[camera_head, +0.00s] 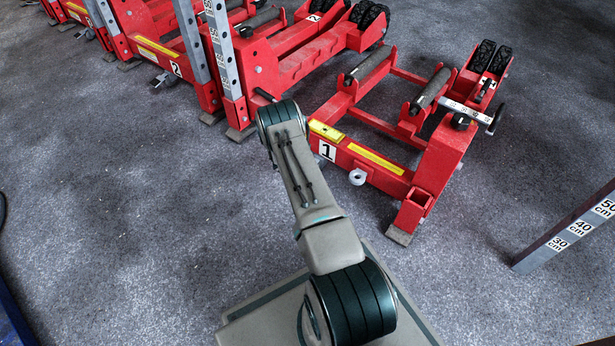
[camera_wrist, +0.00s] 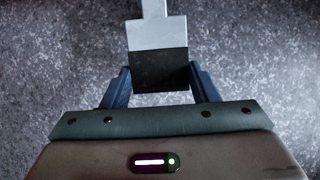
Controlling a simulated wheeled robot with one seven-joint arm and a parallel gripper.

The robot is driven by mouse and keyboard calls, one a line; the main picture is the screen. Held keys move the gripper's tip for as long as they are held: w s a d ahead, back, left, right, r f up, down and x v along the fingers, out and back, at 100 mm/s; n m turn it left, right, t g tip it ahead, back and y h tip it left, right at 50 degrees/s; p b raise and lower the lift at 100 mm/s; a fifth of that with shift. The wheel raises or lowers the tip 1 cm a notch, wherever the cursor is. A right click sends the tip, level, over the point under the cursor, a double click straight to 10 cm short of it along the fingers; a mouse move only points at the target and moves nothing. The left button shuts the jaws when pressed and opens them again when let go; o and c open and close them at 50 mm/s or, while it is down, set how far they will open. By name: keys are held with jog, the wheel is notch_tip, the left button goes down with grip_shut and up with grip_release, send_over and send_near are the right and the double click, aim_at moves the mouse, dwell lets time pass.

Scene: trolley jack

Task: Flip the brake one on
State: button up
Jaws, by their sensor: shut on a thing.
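Trolley jack one (camera_head: 418,195) is red and carries a "1" label, in the middle right of the head view. In the wrist view my gripper (camera_wrist: 160,68) is shut on the brake lever, a flat grey lever (camera_wrist: 158,33) with a dark pad at its near end. The pad sits between the two dark fingers, and the lever runs away toward the top edge. In the head view my arm hides the brake and my gripper. Whether the brake is on or off cannot be told.
Jack two (camera_head: 160,48) stands at the upper left, with more red jacks beyond. An upright centimetre post (camera_head: 218,50) rises left of jack one. Another measuring post (camera_head: 565,235) leans at the right. The grey floor is clear at the left and front.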

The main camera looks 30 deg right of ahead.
jog(key=shift+d, duration=0.15)
jog(key=o, duration=1.4)
jog(key=shift+a+r, duration=0.25)
jog(key=shift+a, duration=0.05)
jog(key=p+v, duration=0.6)
jog(key=v, duration=0.7)
jog(key=shift+d+r, duration=0.1)
